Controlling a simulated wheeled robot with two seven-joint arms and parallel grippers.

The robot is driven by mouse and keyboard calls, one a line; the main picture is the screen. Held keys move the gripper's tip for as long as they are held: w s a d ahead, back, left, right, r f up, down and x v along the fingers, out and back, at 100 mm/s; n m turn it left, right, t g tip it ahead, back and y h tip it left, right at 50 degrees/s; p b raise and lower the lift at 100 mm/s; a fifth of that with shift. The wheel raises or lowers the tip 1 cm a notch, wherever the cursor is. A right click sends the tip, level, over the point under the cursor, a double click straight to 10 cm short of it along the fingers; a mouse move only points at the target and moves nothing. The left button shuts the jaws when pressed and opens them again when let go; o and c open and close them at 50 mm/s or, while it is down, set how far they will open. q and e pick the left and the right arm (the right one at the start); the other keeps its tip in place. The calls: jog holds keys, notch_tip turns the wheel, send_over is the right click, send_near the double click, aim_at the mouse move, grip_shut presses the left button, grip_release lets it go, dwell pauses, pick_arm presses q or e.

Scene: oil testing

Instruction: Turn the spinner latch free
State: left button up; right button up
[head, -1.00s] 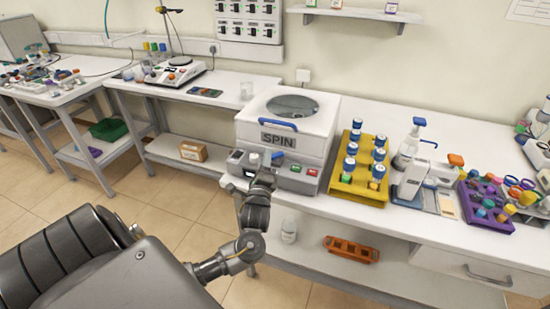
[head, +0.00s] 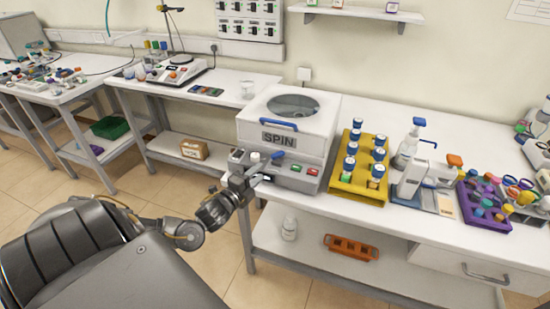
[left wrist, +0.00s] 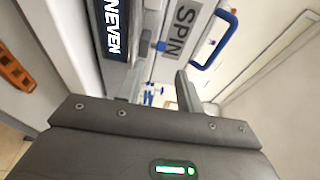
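The white spinner (head: 290,135), marked SPIN, stands on the bench with its blue handle (head: 279,125) on the lid front. A small blue-tipped latch (head: 279,155) sits on its front, above the grey control panel; its blue part also shows in the left wrist view (left wrist: 160,46). My left gripper (head: 262,172) is at the front of the spinner, just below and left of the latch. In the left wrist view its two fingers (left wrist: 158,85) are apart, with nothing clearly held between them. Whether a finger touches the latch cannot be told. My right gripper is out of view.
A yellow rack (head: 345,190) with blue-capped bottles stands close to the spinner's right. White bottles and a purple rack (head: 487,222) are farther right. An orange rack (head: 350,247) lies on the shelf below.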

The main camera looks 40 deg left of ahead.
aim_at(275, 158)
pick_arm(q)
jog(key=w, duration=0.3)
jog(key=w+p, duration=0.1)
jog(key=w, duration=0.2)
jog(key=w+p, duration=0.1)
jog(key=w, duration=0.2)
jog(key=shift+w+a+r, duration=0.1)
jog(key=shift+w+a, duration=0.1)
jog(key=shift+a, duration=0.15)
jog(key=shift+w, duration=0.5)
grip_shut()
